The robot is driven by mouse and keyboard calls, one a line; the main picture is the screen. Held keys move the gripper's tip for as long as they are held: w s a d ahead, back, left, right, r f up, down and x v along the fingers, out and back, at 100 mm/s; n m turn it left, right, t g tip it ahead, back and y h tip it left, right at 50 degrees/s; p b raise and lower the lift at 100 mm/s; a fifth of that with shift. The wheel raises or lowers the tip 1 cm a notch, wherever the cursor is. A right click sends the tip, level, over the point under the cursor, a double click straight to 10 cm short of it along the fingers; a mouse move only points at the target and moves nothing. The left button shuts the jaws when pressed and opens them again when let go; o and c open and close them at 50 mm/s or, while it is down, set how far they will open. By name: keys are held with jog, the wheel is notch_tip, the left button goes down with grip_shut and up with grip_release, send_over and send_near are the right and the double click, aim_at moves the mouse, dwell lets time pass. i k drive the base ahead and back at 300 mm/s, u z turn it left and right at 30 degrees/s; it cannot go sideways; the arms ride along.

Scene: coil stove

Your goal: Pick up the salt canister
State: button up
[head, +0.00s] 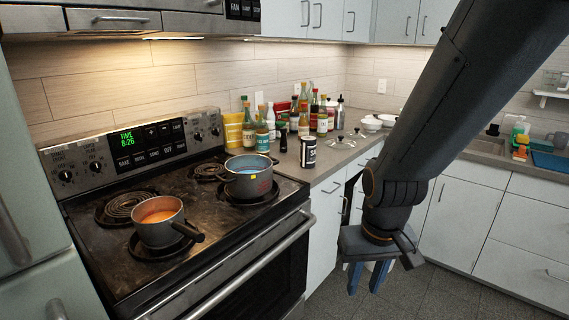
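The salt canister (308,152) is a dark cylinder with white lettering that starts with "SA". It stands upright near the front edge of the counter, just right of the stove. My gripper (366,280) hangs at the end of my dark arm, fingers pointing down. Its two blue fingers are apart with nothing held between them. It shows below and to the right of the canister, in front of the lower cabinets, and does not touch the canister.
The stove (150,183) holds an orange-filled pot (160,233) and a blue-grey pot (248,185). Several bottles (300,118) crowd the counter behind the canister. A small dark shaker (283,140) stands left of it. Small spoon-like items and white bowls (372,124) lie to the right.

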aim_at(308, 145)
jog(key=z, duration=1.15)
jog(key=i, duration=1.25)
jog(key=u, duration=2.55)
jog(key=i, duration=0.5)
